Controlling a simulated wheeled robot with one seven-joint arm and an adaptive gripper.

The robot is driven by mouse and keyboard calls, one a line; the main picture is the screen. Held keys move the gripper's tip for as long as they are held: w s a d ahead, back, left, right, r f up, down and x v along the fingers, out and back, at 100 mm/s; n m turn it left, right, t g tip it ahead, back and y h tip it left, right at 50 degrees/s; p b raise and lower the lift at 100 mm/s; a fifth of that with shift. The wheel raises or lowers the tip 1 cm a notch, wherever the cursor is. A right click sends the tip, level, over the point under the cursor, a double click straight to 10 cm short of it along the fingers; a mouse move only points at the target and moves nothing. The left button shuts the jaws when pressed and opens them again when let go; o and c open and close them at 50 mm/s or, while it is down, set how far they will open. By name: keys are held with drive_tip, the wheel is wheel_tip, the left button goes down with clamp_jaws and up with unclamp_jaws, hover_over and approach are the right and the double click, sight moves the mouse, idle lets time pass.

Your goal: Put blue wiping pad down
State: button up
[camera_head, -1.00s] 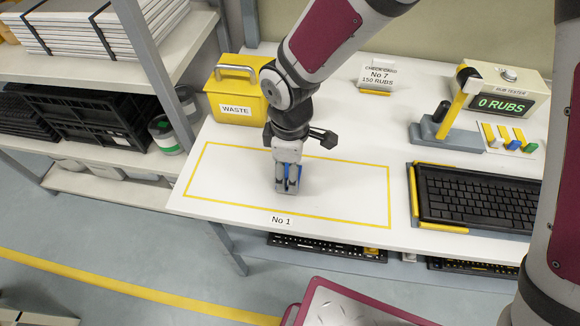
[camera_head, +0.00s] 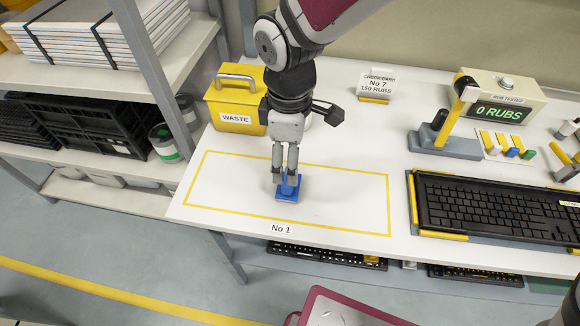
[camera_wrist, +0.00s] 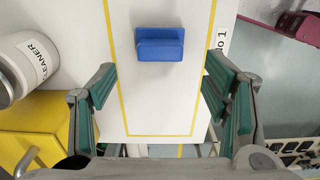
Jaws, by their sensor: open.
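The blue wiping pad (camera_head: 288,189) lies on the white table inside the yellow-outlined area labelled No 1. It has a raised grip on top. In the wrist view the pad (camera_wrist: 160,45) lies ahead of the fingers, near the top, with bare table between. My gripper (camera_head: 285,172) is open and empty, above and behind the pad in the head view. Its two fingers (camera_wrist: 160,95) are spread wide in the wrist view, apart from the pad.
A yellow WASTE bin (camera_head: 238,103) stands behind the outlined area, beside a white cleaner container (camera_wrist: 30,65). A keyboard (camera_head: 490,208) lies at the right, with a rub tester (camera_head: 500,105) reading 0 RUBS behind it. The outlined area (camera_head: 345,207) is otherwise clear.

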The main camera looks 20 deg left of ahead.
drive_tip(key=shift+r, duration=2.05)
drive_tip(key=d+r+m+t, duration=0.1)
drive_tip(key=d+r+m, duration=0.3)
drive_tip(key=d, duration=0.3)
drive_tip(key=w+d+r+m+t, duration=0.1)
drive_tip(key=d+r+m, duration=0.2)
drive_tip(key=d, duration=0.4)
drive_tip(key=d+r+m+t, duration=0.1)
drive_tip(key=d+r+m, duration=0.3)
drive_tip(key=d, duration=0.4)
drive_tip(key=s+d+r+m+t, duration=0.1)
drive_tip(key=s+d+r+m, duration=0.1)
drive_tip(key=s+d+m, duration=0.7)
drive_tip(key=d, duration=0.3)
drive_tip(key=shift+s+d+r+m, duration=0.2)
drive_tip(key=shift+s+r+m, duration=0.05)
drive_tip(key=shift+s+m, duration=0.15)
